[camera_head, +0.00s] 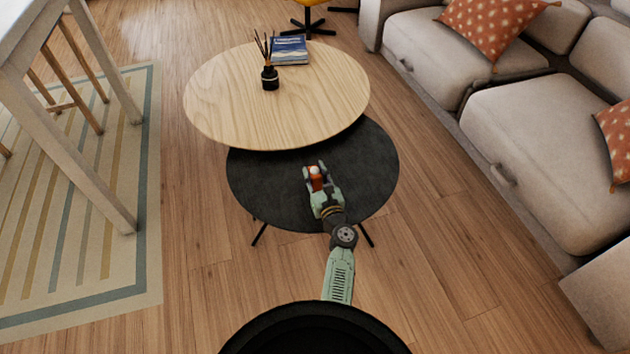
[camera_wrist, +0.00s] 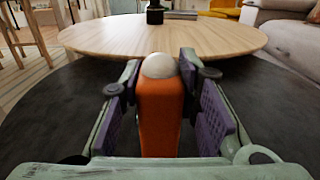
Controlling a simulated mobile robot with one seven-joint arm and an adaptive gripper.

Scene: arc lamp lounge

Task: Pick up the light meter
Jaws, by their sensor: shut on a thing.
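The light meter (camera_head: 316,179) is a small orange body with a white dome on top. In the wrist view the light meter (camera_wrist: 160,112) stands upright between the purple pads of my gripper (camera_wrist: 165,105). My gripper (camera_head: 317,176) is over the black lower table (camera_head: 260,185) in the head view and is shut on the light meter. In the wrist view there seem to be narrow gaps beside the pads, and the lower end of the light meter is hidden by my gripper. I cannot tell whether the light meter touches the table top.
The higher round wooden table (camera_head: 225,100) overlaps the black table's far side. It bears a dark reed diffuser (camera_head: 270,78) and a blue book (camera_head: 290,50). A beige sofa (camera_head: 530,125) stands at the right, and a white table (camera_head: 70,130) at the left.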

